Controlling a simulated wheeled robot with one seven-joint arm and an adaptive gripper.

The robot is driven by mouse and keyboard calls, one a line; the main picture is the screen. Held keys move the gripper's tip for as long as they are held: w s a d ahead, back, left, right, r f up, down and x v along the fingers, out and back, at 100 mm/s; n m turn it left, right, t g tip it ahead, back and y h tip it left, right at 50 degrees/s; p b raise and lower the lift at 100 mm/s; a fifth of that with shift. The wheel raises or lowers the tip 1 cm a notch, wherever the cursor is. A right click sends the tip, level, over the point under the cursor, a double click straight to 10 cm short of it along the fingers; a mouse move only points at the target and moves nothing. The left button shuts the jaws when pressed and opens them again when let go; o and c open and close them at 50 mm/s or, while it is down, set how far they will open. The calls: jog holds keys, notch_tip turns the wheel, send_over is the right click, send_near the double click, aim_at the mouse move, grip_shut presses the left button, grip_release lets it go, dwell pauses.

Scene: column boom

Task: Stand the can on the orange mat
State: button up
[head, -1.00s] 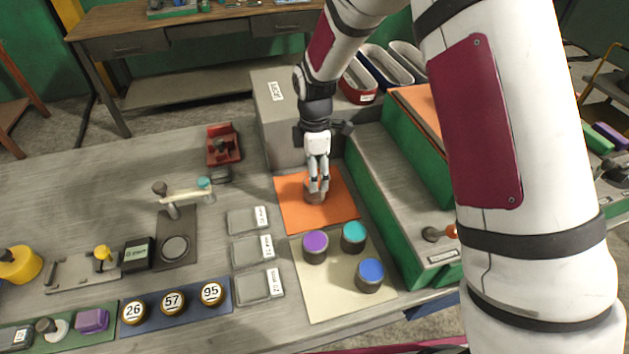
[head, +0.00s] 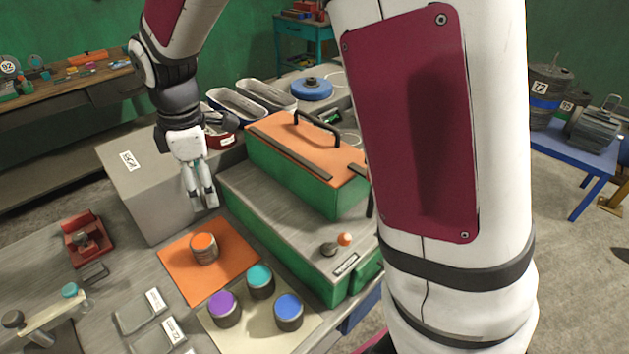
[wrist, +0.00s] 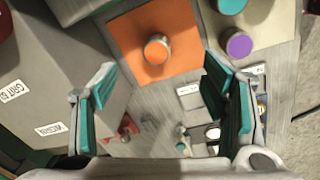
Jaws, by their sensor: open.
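The can (head: 204,248) with an orange top stands upright on the orange mat (head: 232,283), near its middle. In the wrist view the can (wrist: 157,49) also stands on the orange mat (wrist: 126,28), with bare mat around it. My gripper (head: 205,203) is above and behind the can in the head view, apart from it. Its two fingers (wrist: 163,100) are spread wide in the wrist view with nothing between them.
Purple (head: 223,308), teal (head: 260,281) and blue (head: 288,312) topped cans stand on a cream mat (head: 254,335) in front. A green toolbox (head: 270,170) is on the right. A grey box (head: 150,190) stands behind the mat. A red tool (head: 86,240) is at left.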

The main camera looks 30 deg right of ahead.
jog(key=s+d+r+m+t, duration=0.2)
jog(key=s+d+r+m, duration=0.55)
jog(key=s+r, duration=0.4)
jog(key=s+d+m+t, duration=0.2)
jog(key=s+m, duration=0.6)
jog(key=s, duration=0.4)
jog(key=shift+s+d+r, duration=0.2)
jog(key=shift+d, duration=0.5)
